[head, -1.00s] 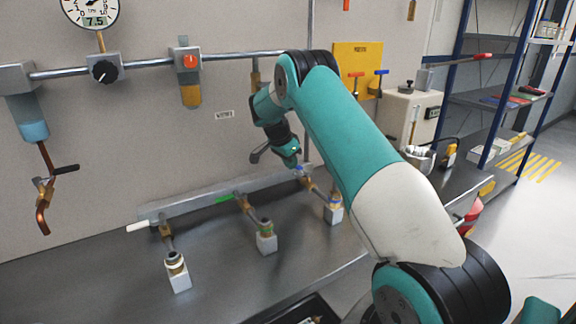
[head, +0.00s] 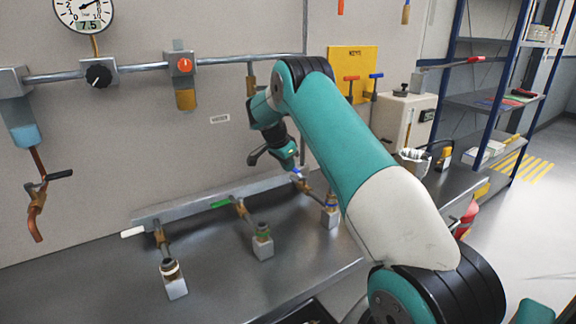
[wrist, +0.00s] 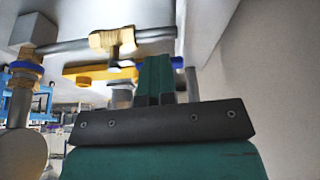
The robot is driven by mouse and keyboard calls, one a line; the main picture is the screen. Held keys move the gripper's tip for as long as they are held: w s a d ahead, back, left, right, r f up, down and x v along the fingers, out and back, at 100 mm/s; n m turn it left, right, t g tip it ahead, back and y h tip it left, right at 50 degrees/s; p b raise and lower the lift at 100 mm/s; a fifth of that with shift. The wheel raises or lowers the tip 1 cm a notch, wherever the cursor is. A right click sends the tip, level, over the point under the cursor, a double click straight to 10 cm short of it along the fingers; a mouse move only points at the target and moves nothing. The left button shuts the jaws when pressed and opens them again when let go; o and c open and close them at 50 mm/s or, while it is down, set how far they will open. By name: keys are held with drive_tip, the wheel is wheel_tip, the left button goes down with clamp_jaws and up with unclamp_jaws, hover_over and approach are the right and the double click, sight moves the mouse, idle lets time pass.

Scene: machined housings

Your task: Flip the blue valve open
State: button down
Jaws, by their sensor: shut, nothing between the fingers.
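The blue valve's brass body (wrist: 118,40) sits on a grey pipe in the wrist view. Its blue handle (wrist: 178,63) shows as a small piece beside my fingers, which hide part of it. In the head view the blue handle (head: 297,175) is a small patch at the right end of the manifold, just below my gripper (head: 293,170). In the wrist view my gripper (wrist: 155,60) has its two teal fingers together, with nothing between them. The fingertips are very close to the handle; I cannot tell whether they touch.
A green-handled valve (head: 221,203) and a white-handled valve (head: 132,232) stand left along the manifold rail (head: 175,209). A yellow key board (head: 340,62) and a beige box (head: 405,118) are behind my arm. The bench front (head: 250,295) is clear.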

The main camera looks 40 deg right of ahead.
drive_tip(key=shift+a, duration=0.1)
drive_tip(key=w+a+r+b, duration=0.1)
drive_tip(key=a+b, duration=0.2)
drive_tip(key=a, duration=0.9)
drive_tip(key=shift+w, duration=0.3)
drive_tip(key=shift+a+r, duration=0.1)
drive_tip(key=s+a+r+n+t+y, duration=0.1)
drive_tip(key=s+a+r+n, duration=0.3)
drive_tip(key=a, duration=0.3)
drive_tip(key=s+a+r+n+y, duration=0.2)
drive_tip(key=s+a+r+n, duration=0.1)
drive_tip(key=s+a+n, duration=0.3)
drive_tip(key=s+a+r+n+t+y, duration=0.1)
drive_tip(key=s+a+r+n, duration=0.2)
drive_tip(key=a+n, duration=0.35)
drive_tip(key=s+a+n+y, duration=0.1)
drive_tip(key=s+a+n, duration=0.2)
drive_tip(key=s, duration=0.5)
drive_tip(key=s+a+n+g+y, duration=0.1)
drive_tip(key=s+a+n+y, duration=0.1)
drive_tip(key=s+a+n, duration=0.2)
drive_tip(key=s+a+r+n+y, duration=0.1)
drive_tip(key=s+a+n, duration=0.2)
drive_tip(key=s, duration=0.8)
drive_tip(key=a, duration=0.2)
drive_tip(key=shift+s+a+y, duration=0.3)
drive_tip(key=shift+s+a, duration=0.05)
drive_tip(key=shift+a, duration=0.05)
